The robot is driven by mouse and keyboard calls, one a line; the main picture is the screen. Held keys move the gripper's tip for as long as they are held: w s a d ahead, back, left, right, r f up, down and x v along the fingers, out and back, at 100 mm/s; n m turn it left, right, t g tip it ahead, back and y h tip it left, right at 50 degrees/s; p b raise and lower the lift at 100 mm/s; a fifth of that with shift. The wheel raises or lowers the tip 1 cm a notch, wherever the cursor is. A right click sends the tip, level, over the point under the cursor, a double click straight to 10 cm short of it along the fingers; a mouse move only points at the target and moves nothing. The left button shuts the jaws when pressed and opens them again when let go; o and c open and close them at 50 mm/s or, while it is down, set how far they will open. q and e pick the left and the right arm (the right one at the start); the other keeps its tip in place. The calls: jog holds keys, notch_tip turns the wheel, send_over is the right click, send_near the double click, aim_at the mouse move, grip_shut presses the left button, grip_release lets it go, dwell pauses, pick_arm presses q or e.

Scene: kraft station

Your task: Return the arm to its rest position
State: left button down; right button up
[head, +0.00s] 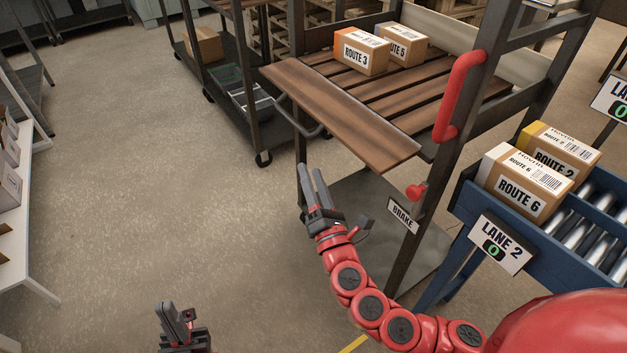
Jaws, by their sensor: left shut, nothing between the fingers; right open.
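My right arm (375,305) is red and jointed and reaches up from the lower right. Its gripper (312,172) is open and empty, fingers pointing away from me, and appears in front of the left side of the wooden-slatted cart (340,115). I cannot tell how far apart they are. My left gripper (172,313) is at the bottom edge, over bare floor. It is shut with nothing between its fingers. Most of the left arm is out of the picture.
The cart bears ROUTE 3 (361,52) and ROUTE 5 (403,46) boxes, with a red handle (459,95) and BRAKE sign (402,215). ROUTE 6 (519,190) and ROUTE 2 (562,152) boxes sit on the LANE 2 conveyor (598,230). A white table (28,262) stands left. Floor between is clear.

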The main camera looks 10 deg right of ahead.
jog(key=shift+s+f, duration=0.1)
jog(key=shift+s, duration=0.35)
